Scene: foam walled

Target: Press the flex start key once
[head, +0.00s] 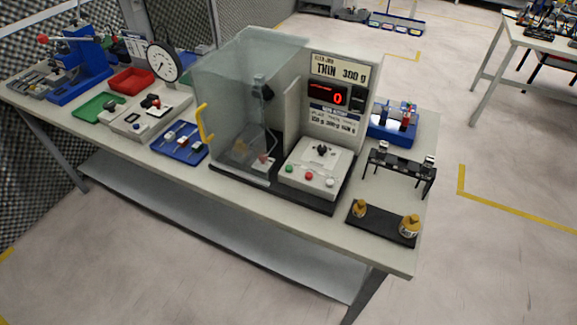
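A grey control box (311,187) stands on the bench at the front of a test machine. It carries a green key (290,169), a red key (309,176), a white key (330,183) and a black knob (322,149). Their labels are too small to read, so I cannot tell which is the flex start key. A red display (337,98) behind the box reads 0, below a sign (339,69) with "THIN 300 g". A clear enclosure (222,95) with a yellow handle (204,124) stands left of the box. Neither gripper is in view.
On the bench (388,258), a black rack (400,166) and a black tray (366,228) with brass weights lie right. A blue tray (182,155), second control box (128,124), dial gauge (164,61), red tray (127,87) and blue press (83,65) stand left. The front floor is clear.

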